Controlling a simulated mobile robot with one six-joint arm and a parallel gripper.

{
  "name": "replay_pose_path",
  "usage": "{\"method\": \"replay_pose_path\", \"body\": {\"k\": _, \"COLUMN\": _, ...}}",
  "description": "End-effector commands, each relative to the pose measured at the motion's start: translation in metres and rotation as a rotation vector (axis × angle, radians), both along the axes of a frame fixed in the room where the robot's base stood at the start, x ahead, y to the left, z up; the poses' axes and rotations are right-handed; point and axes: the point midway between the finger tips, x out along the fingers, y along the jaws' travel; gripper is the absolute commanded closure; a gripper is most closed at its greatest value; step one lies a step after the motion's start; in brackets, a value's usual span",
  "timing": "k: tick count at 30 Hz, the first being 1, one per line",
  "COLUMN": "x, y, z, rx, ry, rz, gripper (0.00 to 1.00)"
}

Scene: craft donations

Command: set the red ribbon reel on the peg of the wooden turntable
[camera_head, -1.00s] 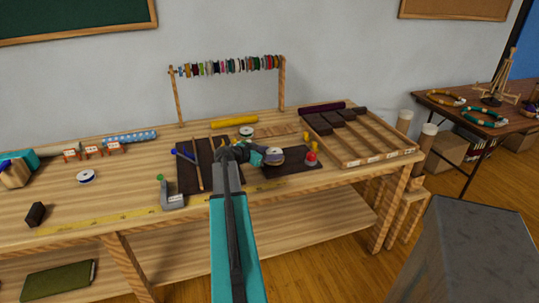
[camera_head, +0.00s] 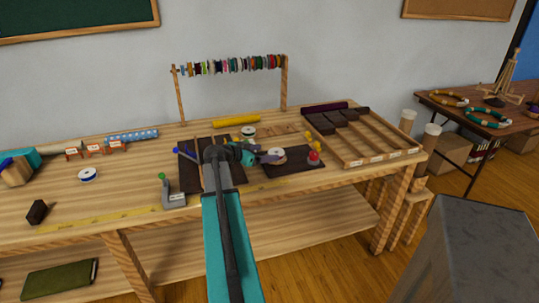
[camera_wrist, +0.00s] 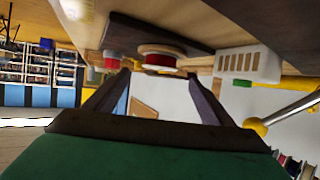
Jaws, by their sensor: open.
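The red ribbon reel (camera_wrist: 160,58) shows in the wrist view, with pale flanges and a red band, against the dark mat. My gripper (camera_wrist: 160,76) is open, its two fingers spread below the reel in the picture, with nothing between the tips. In the head view my gripper (camera_head: 266,157) is at the left side of a small pale reel (camera_head: 277,155) on the dark mat, probably the same one; its colour is hard to tell there. I cannot make out the wooden turntable or its peg for certain in either view.
A red-topped item (camera_head: 314,158) stands right of the reel. A sectioned wooden tray (camera_head: 385,142) lies at the right. A green-knobbed clamp (camera_head: 172,192) sits at the front edge. A rack of reels (camera_head: 286,88) stands behind. A blue-and-white reel (camera_head: 87,175) lies left, with bare bench around it.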

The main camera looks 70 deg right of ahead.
Motion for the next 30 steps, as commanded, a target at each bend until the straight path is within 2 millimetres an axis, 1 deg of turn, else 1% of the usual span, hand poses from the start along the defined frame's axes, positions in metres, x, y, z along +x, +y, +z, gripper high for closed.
{"method": "replay_pose_path", "body": {"k": 1, "x": 0.003, "y": 0.009, "z": 0.002, "rx": 0.000, "ry": -0.001, "rz": 0.002, "gripper": 0.24}}
{"method": "replay_pose_path", "body": {"k": 6, "x": 0.014, "y": 0.033, "z": 0.013, "rx": -0.002, "ry": -0.001, "rz": 0.002, "gripper": 0.24}}
{"method": "replay_pose_path", "body": {"k": 12, "x": 0.025, "y": 0.057, "z": 0.025, "rx": -0.002, "ry": -0.001, "rz": 0.001, "gripper": 0.24}}
{"method": "replay_pose_path", "body": {"k": 15, "x": 0.029, "y": 0.065, "z": 0.029, "rx": -0.001, "ry": -0.001, "rz": 0.001, "gripper": 0.24}}
{"method": "replay_pose_path", "body": {"k": 21, "x": 0.032, "y": 0.073, "z": 0.033, "rx": 0.000, "ry": 0.000, "rz": 0.000, "gripper": 0.24}}
{"method": "replay_pose_path", "body": {"k": 30, "x": 0.033, "y": 0.073, "z": 0.033, "rx": 0.000, "ry": 0.000, "rz": 0.000, "gripper": 0.24}}
